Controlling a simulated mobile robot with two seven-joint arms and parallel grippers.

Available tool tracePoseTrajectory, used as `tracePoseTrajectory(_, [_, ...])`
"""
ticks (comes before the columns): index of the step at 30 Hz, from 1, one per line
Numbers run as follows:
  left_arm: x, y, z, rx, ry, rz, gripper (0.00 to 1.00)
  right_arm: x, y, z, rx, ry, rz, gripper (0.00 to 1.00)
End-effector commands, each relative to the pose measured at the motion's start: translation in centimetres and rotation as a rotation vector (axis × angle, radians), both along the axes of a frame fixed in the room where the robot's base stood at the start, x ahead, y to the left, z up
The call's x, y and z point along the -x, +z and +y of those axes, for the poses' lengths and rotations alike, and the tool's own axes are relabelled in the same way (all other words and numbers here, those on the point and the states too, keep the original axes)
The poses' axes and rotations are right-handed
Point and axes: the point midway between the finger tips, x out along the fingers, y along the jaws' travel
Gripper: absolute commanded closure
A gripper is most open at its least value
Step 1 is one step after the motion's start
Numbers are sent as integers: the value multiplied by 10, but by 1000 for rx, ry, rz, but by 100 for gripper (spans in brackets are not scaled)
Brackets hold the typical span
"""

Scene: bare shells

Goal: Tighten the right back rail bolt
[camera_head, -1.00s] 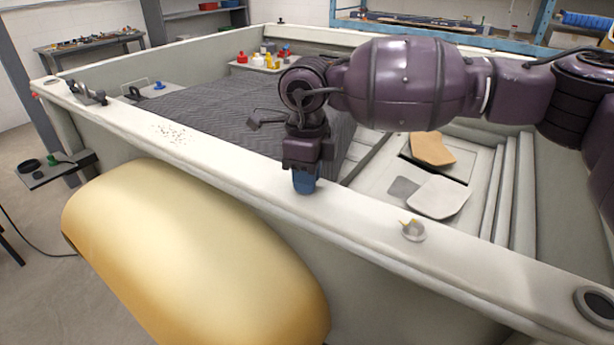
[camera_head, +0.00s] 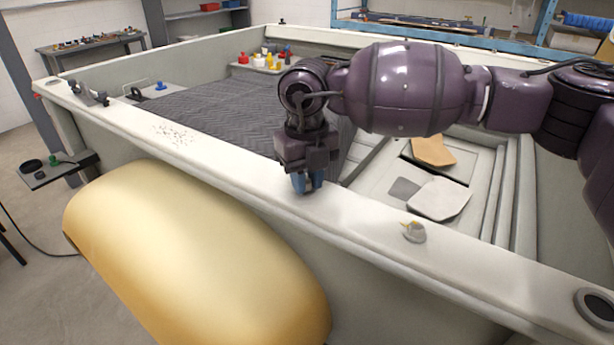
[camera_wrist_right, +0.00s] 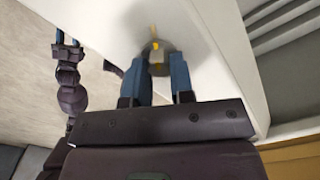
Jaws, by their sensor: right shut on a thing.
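My right gripper (camera_head: 308,186) points down at the top of the pale near rail (camera_head: 235,150) and is shut on a small bolt. The bolt is hidden by the blue fingers in the head view. In the right wrist view it shows as a grey piece with yellow marks (camera_wrist_right: 157,60) between the blue fingertips. A similar grey fitting with a yellow tip (camera_head: 413,232) stands on the rail to the right, clear of the gripper. My left gripper (camera_wrist_right: 66,45) shows small at the left of the right wrist view, too small to tell its jaws.
A large gold rounded shell (camera_head: 190,250) lies against the rail's near side. Small dark fittings (camera_head: 88,93) sit at the rail's far left end. Behind the rail are a grey quilted cover (camera_head: 220,110) and tan and white panels (camera_head: 432,150). A dark ring (camera_head: 598,304) sits at far right.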

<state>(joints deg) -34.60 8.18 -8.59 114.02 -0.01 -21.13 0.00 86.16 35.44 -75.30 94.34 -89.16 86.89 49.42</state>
Motion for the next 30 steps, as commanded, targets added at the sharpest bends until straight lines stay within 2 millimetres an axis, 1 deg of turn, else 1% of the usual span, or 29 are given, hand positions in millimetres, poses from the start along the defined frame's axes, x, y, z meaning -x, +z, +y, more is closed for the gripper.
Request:
tracePoseTrajectory(8, [-3, 3, -1, 0, -2, -7, 57, 0, 1, 0, 0, -66, -1, 100])
tracePoseTrajectory(21, [-4, 3, -1, 0, -2, -8, 57, 0, 1, 0, -1, -73, -2, 100])
tracePoseTrajectory(22, [-4, 3, -1, 0, -2, -7, 57, 0, 1, 0, -1, -73, -2, 72])
tracePoseTrajectory(24, [-3, 2, -1, 0, -2, -6, 57, 0, 1, 0, -1, -73, -2, 62])
tracePoseTrajectory(26, [-2, 2, 0, 1, -1, -5, 57, 0, 1, 0, 0, -73, -1, 52])
tracePoseTrajectory(30, [0, 1, 0, 0, 0, 0, 57, 0, 0, 0, 0, -72, -1, 52])
